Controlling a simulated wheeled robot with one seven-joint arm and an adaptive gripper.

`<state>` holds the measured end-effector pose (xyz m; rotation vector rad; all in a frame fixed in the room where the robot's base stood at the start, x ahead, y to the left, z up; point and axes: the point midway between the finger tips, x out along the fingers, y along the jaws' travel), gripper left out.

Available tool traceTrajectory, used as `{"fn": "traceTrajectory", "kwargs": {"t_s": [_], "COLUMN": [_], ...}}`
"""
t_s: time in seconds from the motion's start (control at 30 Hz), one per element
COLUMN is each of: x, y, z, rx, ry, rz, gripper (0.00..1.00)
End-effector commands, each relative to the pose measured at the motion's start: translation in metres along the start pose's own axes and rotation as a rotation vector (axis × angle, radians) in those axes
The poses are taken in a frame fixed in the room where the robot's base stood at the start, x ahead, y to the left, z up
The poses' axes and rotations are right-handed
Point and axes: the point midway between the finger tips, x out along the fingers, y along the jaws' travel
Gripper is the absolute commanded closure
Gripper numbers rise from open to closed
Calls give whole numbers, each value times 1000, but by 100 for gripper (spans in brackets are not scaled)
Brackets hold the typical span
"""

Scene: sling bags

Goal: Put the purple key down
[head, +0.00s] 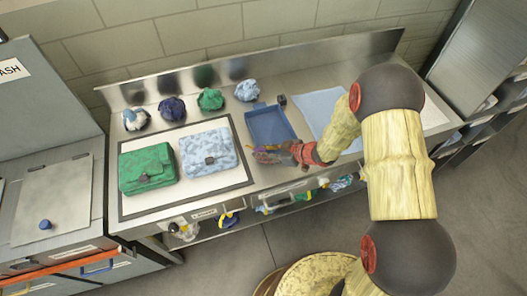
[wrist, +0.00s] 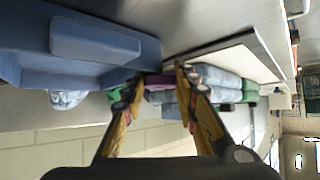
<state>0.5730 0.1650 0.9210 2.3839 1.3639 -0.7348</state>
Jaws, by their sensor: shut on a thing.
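My gripper (head: 270,154) is over the steel counter, at the near left corner of the blue tray (head: 285,138). In the wrist view its two fingertips (wrist: 158,84) close on a small purple thing (wrist: 159,96), which I take to be the purple key. Its shape is mostly hidden by the fingers. The key cannot be made out clearly in the head view. Whether it touches the counter cannot be told.
A green bag (head: 147,167) and a light blue bag (head: 208,151) lie on a dark-bordered white mat (head: 197,193) to the left. Several crumpled cloths (head: 210,99) line the back. A pale blue sheet (head: 320,104) lies right of the tray, partly behind my arm.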

Motion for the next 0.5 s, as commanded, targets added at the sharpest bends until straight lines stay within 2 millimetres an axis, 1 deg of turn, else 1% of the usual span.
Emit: {"fn": "traceTrajectory", "kwargs": {"t_s": [0.07, 0.1, 0.4, 0.5], "x": [0, 0, 0, 0], "y": [0, 0, 0, 0], "z": [0, 0, 0, 0], "rx": [0, 0, 1, 1], "ry": [0, 0, 0, 0], "rz": [0, 0, 0, 0], "gripper": [99, 69, 53, 53]}}
